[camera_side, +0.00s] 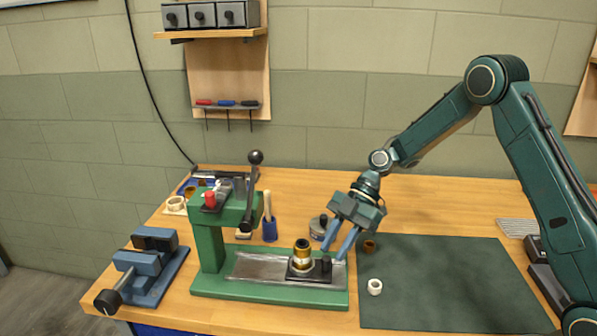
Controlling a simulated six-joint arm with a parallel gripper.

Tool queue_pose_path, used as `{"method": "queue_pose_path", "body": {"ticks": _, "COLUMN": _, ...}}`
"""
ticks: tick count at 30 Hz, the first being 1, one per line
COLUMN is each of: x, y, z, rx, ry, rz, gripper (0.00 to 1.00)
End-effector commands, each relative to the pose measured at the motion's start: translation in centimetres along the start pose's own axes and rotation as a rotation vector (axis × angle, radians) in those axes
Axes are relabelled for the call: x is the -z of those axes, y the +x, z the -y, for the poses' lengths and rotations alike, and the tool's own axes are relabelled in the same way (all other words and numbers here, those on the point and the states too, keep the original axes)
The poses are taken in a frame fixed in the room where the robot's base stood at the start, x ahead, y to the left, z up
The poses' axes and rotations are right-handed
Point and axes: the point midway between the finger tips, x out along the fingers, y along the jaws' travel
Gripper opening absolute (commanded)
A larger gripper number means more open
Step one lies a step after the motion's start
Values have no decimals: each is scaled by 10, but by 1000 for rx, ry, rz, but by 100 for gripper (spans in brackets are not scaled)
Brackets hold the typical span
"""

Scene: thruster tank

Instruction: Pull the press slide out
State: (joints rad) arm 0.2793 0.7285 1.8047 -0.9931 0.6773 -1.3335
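The green press (210,248) stands on the wooden bench, with its black-knobbed lever upright. Its slide is a dark block (303,276) on the grey metal track (255,268), at the track's right end. A brass and cream part (302,256) stands upright on the slide, and a short black knob (326,265) rises at the slide's right. My gripper (335,255) points down and left, its two blue fingers apart, just above and right of the black knob. I cannot tell whether a finger touches the knob.
A blue vise (150,265) stands left of the press. A white ring (375,287) and a small brown ring (370,246) lie at the left of the dark green mat (450,285), which is mostly clear.

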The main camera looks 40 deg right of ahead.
Motion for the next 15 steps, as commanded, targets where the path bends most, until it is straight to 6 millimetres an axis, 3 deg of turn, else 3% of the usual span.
{"method": "queue_pose_path", "body": {"ticks": 15, "x": -1, "y": -86, "z": 0, "rx": -5, "ry": 1, "rz": 2, "gripper": 29}}
